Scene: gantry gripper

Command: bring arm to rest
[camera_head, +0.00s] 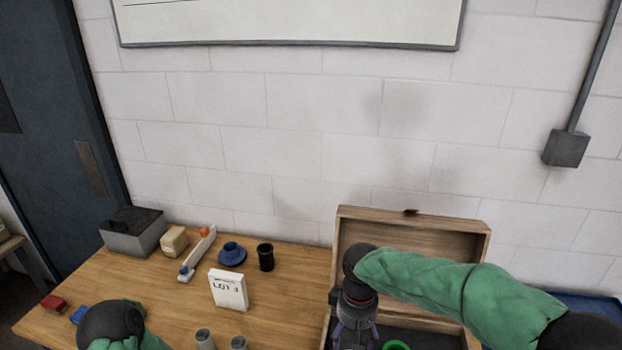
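My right arm comes in from the right in a green sleeve. Its dark gripper (355,335) points down over the front left part of an open wooden box (480,242). The fingertips are cut off by the bottom edge, so I cannot see whether it is open, shut or holding something. A green ring-shaped thing (396,345) shows just right of the gripper, inside the box. Of my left arm, only a black joint and some green sleeve show at the bottom left; its gripper is out of view.
On the wooden table (150,297) stand a grey box (133,236), a tan block (174,241), a white bar (199,255), a blue round piece (232,254), a black cup (265,257), a white "LOT" card (228,290) and two grey cylinders (204,339). Red (53,303) and blue (80,314) blocks lie left.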

